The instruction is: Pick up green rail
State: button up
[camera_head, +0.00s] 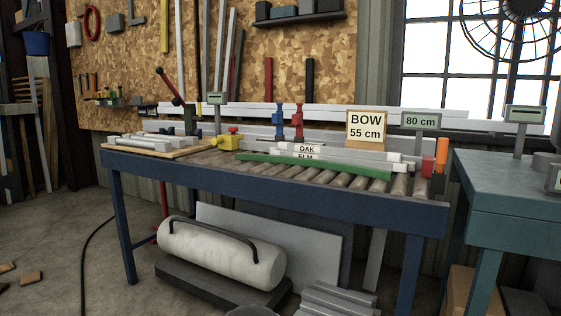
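The green rail (315,167) is a long thin bar lying near the front edge of the blue roller table (270,190). It runs from left of the table's middle to the right, tilted slightly down to the right in the picture. White bars labelled OAK (308,149) and ELM lie just behind it, and the rail partly covers the ELM label. My gripper is not in view.
A "BOW 55 cm" sign (366,130) and an "80 cm" sign (420,121) stand behind the rail. A yellow block (227,139) sits left of it, and orange and red pieces stand right. A teal table (510,190) is at right. A white roll (220,252) lies below.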

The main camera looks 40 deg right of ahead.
aim_at(370, 172)
jog(key=z, duration=0.25)
jog(key=i, duration=0.75)
jog(key=z, duration=0.45)
